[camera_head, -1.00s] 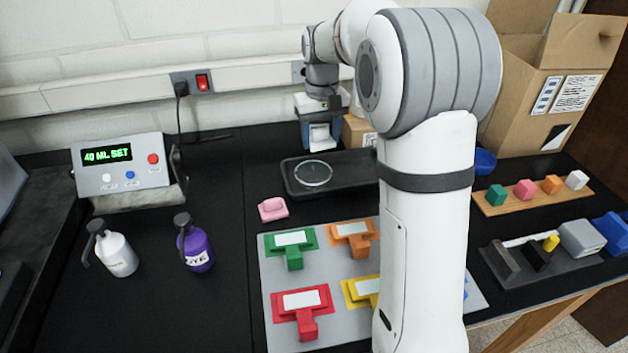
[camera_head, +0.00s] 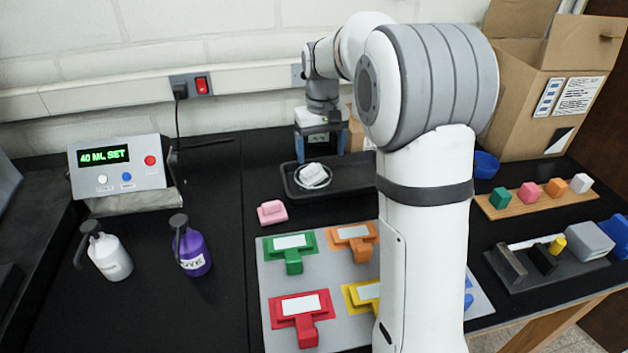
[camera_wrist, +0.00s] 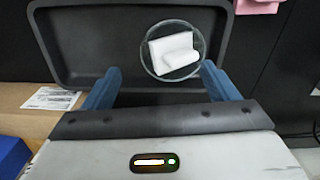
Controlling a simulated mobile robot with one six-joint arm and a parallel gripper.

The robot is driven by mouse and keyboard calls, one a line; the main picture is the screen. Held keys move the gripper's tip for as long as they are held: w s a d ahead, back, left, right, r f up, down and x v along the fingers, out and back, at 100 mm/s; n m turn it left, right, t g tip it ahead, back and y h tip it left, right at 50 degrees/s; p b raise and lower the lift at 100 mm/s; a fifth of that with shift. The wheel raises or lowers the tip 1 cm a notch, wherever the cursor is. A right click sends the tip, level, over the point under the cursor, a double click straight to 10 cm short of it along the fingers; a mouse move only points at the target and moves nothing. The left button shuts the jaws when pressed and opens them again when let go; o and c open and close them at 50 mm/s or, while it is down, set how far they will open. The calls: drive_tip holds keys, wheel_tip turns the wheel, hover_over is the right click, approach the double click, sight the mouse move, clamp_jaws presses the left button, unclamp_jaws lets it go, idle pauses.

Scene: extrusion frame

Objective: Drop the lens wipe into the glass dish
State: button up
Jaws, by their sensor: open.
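The white lens wipe (camera_head: 313,173) lies in the round glass dish (camera_head: 303,185), which stands on the dark tray (camera_head: 350,181). In the wrist view the lens wipe (camera_wrist: 175,51) is within the rim of the glass dish (camera_wrist: 148,66), toward the right of the tray (camera_wrist: 85,50). My gripper (camera_wrist: 163,84) is open and empty. Its two blue fingers are spread apart, with the dish just beyond them. In the head view my gripper (camera_head: 320,152) is above the back of the tray, behind the dish.
A pink block (camera_head: 271,212) lies in front of the tray. A grey board (camera_head: 333,265) with coloured pieces is nearer. A cardboard box (camera_head: 550,85) and blue bowl (camera_head: 485,164) stand right. Two bottles and a display box (camera_head: 118,167) stand left, with clear black bench between.

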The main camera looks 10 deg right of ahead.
wheel_tip(320, 180, up, 8)
idle(0.5)
drive_tip(key=shift+f, duration=0.1)
drive_tip(key=s+f+t, duration=0.1)
drive_tip(key=s+f, duration=0.2)
drive_tip(key=s, duration=0.6)
drive_tip(key=s+f+m, duration=0.1)
drive_tip(key=s+f, duration=0.2)
drive_tip(key=s, duration=0.6)
drive_tip(key=s+f+t, duration=0.1)
drive_tip(key=s+f, duration=0.2)
drive_tip(key=s, duration=0.7)
drive_tip(key=shift+d+m+t, duration=0.15)
drive_tip(key=shift+m+t, duration=0.15)
